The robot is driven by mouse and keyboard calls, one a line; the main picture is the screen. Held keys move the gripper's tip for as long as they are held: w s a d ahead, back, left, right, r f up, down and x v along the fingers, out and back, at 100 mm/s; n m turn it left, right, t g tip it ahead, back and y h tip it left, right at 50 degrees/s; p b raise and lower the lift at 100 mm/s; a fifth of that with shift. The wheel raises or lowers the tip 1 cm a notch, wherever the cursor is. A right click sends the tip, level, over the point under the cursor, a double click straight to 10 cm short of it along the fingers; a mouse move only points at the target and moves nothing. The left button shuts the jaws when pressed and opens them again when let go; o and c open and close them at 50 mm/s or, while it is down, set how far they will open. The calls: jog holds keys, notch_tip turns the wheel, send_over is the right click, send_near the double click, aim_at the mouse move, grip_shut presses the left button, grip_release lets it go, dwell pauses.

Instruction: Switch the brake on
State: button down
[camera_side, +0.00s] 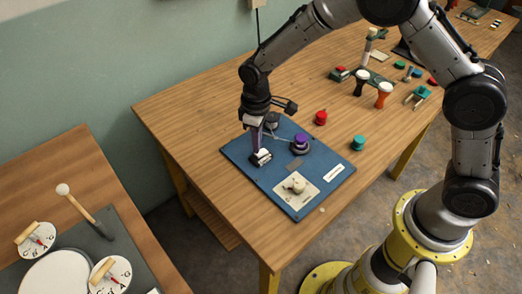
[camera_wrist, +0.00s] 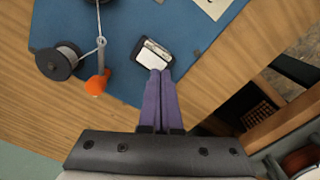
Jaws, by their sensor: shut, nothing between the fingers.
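A blue board (camera_side: 250,178) lies on the wooden table. A small switch-like block (camera_side: 262,159) with a white face and a dark frame sits near its left edge. The block also shows in the wrist view (camera_wrist: 148,58). I cannot tell whether it is the brake or which way it is set. My gripper (camera_side: 258,152) points down at this block, shut and empty. In the wrist view, the purple fingertips (camera_wrist: 161,74) are side by side at the block's near edge. They overlap it in the picture, and I cannot tell if they touch.
A purple-topped spool (camera_side: 300,141) stands on the board, with a cream plate (camera_side: 306,197) bearing a pale knob. In the wrist view, a dark spool (camera_wrist: 58,62) has thread running past an orange piece (camera_wrist: 96,84). Red (camera_side: 321,118) and teal (camera_side: 358,143) pieces stand beyond the board.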

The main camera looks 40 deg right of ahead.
jog(key=shift+f, duration=1)
dwell(0.5)
jog(key=shift+r, duration=3.55)
